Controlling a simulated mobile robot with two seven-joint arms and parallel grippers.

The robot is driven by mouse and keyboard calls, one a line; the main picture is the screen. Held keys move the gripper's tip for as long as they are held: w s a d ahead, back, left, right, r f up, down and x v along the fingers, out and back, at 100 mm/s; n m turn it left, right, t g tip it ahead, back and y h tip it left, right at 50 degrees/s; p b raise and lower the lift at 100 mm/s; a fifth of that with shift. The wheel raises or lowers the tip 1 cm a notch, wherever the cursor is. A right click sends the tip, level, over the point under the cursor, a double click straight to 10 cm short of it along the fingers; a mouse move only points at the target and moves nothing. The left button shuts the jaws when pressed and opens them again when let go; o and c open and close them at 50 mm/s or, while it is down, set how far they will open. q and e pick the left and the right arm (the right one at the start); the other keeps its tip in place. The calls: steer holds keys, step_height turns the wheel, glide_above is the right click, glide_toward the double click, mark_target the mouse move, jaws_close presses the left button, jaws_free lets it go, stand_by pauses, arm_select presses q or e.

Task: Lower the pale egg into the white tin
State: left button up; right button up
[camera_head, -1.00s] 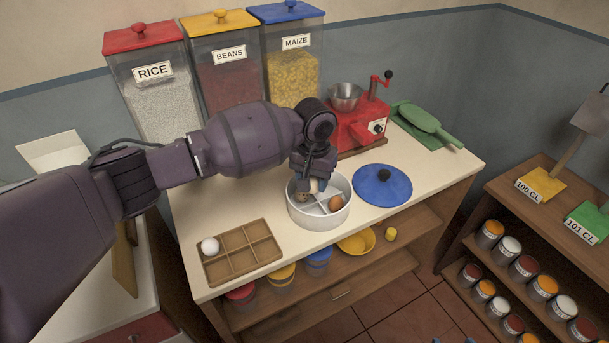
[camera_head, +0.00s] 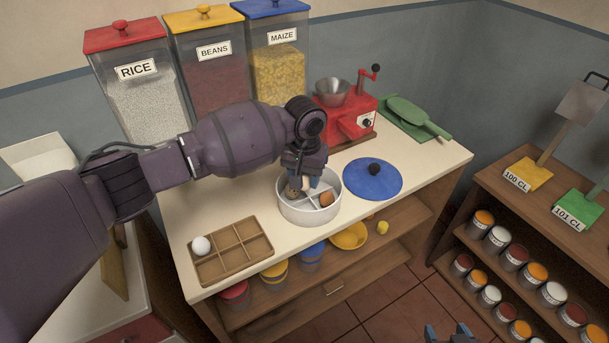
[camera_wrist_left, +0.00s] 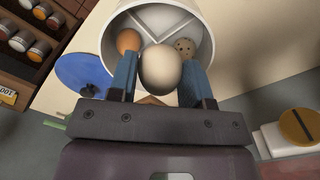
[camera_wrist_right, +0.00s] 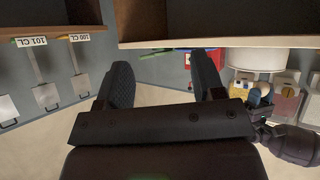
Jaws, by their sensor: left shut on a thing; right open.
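The white tin (camera_head: 309,217) stands open on the counter, with dividers inside. My left gripper (camera_head: 305,180) is over the tin, pointing down, shut on the pale egg (camera_head: 306,184). In the left wrist view the pale egg (camera_wrist_left: 161,68) sits between the blue fingers, over the tin's opening. A brown egg (camera_wrist_left: 129,41) and a speckled egg (camera_wrist_left: 185,47) lie in compartments on either side of it. I cannot tell whether the pale egg touches the tin's floor. My right gripper (camera_head: 448,333) is open and empty, away from the counter, low in the head view.
A wooden divided tray (camera_head: 232,262) holding a white egg (camera_head: 201,246) lies left of the tin. A blue lid (camera_head: 374,184) lies close on its right. A red grinder (camera_head: 345,117) and tall bins (camera_head: 215,80) stand behind. Shelves with cans (camera_head: 497,237) are at right.

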mark_target(305, 188)
arm_select(q)
steer(key=shift+f, duration=0.95)
steer(key=shift+f+b, duration=0.5)
steer(key=shift+f, duration=1.15)
steer(key=shift+f+b, duration=0.3)
steer(key=shift+f, duration=0.05)
arm_select(e)
steer(key=shift+s+d+f, duration=0.1)
steer(key=shift+s+f, duration=0.2)
steer(key=shift+f, duration=0.35)
steer(key=shift+s+f, duration=0.25)
steer(key=shift+f, duration=0.35)
steer(key=shift+w+r, duration=0.1)
steer(key=shift+w, duration=0.05)
